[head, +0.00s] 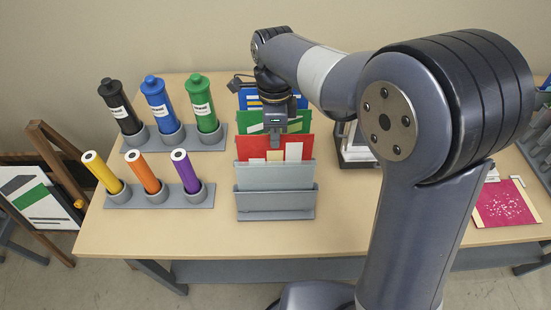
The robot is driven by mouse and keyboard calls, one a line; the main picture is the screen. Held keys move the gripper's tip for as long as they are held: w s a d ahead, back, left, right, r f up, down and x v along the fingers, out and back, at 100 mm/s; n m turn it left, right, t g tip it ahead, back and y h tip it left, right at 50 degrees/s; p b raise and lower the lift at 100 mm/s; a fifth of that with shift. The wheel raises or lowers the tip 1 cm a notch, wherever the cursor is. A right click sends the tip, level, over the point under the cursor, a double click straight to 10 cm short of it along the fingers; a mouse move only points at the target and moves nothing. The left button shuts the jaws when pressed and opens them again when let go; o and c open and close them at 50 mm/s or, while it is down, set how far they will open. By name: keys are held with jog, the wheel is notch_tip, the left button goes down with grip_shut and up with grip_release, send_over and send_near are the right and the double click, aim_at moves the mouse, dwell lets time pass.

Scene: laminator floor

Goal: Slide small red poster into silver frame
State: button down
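My gripper (275,148) points down at the red poster's top edge, in front of the green sheet. Its fingertips are too small and dark to tell whether they are open, or whether they touch the poster. I cannot make out a silver frame for certain; a grey-edged object (357,156) right of the rack is mostly hidden behind my arm.
Black, blue and green bottles (159,101) stand in a holder at the left, with yellow, orange and purple tubes (144,172) in front. A magenta sheet (505,204) lies at the right. A wooden easel (58,165) stands left of the table. The front-left tabletop is clear.

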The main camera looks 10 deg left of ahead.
jog(key=shift+r, duration=0.1)
notch_tip(320, 180, up, 11)
jog(key=w+p, duration=0.1)
jog(key=p, duration=0.7)
jog(key=shift+a, duration=0.1)
dwell(0.4)
